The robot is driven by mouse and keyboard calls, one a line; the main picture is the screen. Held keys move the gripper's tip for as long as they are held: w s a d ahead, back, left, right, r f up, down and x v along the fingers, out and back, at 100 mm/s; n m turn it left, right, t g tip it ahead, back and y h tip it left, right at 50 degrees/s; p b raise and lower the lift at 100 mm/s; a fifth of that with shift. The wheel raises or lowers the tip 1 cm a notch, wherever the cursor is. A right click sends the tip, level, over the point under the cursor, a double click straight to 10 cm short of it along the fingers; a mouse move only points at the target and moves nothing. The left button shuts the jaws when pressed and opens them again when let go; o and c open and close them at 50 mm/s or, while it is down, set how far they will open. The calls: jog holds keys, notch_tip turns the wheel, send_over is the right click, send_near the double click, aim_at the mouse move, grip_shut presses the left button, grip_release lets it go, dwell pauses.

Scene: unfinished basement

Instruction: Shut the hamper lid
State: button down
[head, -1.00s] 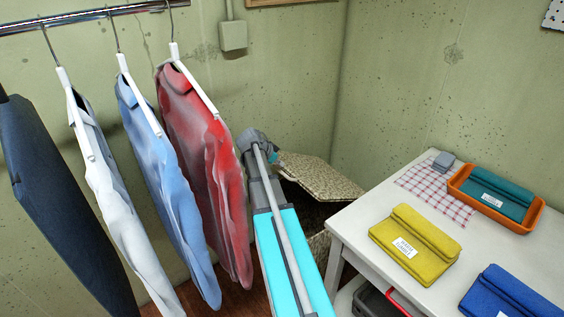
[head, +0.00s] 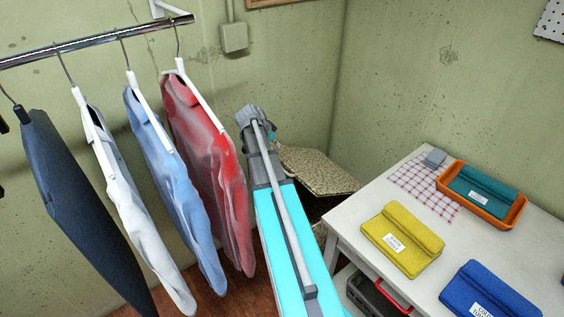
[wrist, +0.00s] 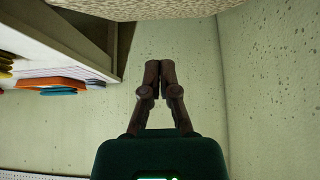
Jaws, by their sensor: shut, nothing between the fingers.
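The hamper is a woven, speckled beige box in the corner; in the head view its lid (head: 318,170) stands open and tilted above a dark opening, and only a little of the hamper body (head: 319,231) shows between my arm and the table. In the wrist view a woven beige surface, seemingly the lid (wrist: 150,9), crosses the top edge. My gripper (wrist: 159,68) is shut and empty there, apart from that surface, with wall behind it. In the head view my arm ends just left of the lid; the fingertips are hidden behind it.
A white table (head: 345,229) stands right of the hamper, holding folded cloths and an orange tray (head: 508,217). A dark bin (head: 369,297) is under it. Shirts, the red one (head: 215,170) nearest, hang from a rail left of my arm. Walls close the corner behind.

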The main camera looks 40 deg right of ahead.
jog(key=shift+f, duration=0.2)
jog(key=b, duration=0.9)
send_over(288, 168)
notch_tip(288, 168, down, 8)
jog(key=shift+w+f, duration=0.1)
jog(key=shift+w, duration=0.05)
jog(key=shift+w+a+f+b, duration=0.1)
jog(key=shift+a+f+b, duration=1)
jog(key=shift+a+f, duration=0.25)
jog(key=shift+a+f, duration=0.15)
